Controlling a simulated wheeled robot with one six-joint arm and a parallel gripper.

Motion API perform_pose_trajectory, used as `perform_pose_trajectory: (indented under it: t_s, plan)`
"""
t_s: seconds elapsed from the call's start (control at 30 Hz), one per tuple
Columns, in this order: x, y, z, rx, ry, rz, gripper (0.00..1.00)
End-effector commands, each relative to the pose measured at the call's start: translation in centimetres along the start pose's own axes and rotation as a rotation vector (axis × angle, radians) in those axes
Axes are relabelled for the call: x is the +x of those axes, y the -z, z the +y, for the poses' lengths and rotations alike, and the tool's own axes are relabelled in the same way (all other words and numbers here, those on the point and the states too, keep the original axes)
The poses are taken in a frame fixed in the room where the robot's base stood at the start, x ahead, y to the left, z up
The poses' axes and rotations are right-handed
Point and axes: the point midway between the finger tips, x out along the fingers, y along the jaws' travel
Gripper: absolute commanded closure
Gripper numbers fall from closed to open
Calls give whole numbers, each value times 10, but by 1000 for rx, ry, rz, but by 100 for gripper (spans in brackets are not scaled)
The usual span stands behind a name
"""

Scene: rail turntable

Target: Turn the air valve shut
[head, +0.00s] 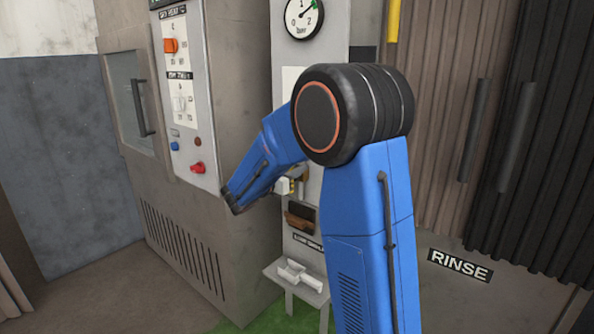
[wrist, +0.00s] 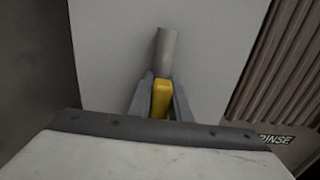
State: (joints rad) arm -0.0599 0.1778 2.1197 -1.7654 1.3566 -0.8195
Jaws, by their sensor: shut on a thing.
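A yellow valve handle (wrist: 161,98) is in the middle of the wrist view, with a grey pipe (wrist: 166,50) running up behind it. The two grey fingers of my gripper (wrist: 161,86) are on either side of the handle and shut on it. In the head view my gripper (head: 289,186) is small and partly hidden by my blue arm, close to the grey panel. The valve body and most of the handle cannot be made out there.
A machine cabinet with a control panel (head: 187,100) of knobs and a red button stands at left. A small white stand (head: 296,279) is below my gripper. Brown ribbed curtains and a RINSE sign (head: 460,265) are at right. Open floor (head: 100,285) lies at lower left.

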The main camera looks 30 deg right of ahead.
Motion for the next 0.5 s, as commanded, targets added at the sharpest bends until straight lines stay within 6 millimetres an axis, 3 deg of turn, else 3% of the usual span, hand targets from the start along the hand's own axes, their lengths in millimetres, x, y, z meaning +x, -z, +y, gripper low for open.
perform_pose_trajectory:
  t_s: [0.27,0.5]
  plan:
    - [0,0,-2,79,0,0,100]
    - [0,1,-7,257,0,0,100]
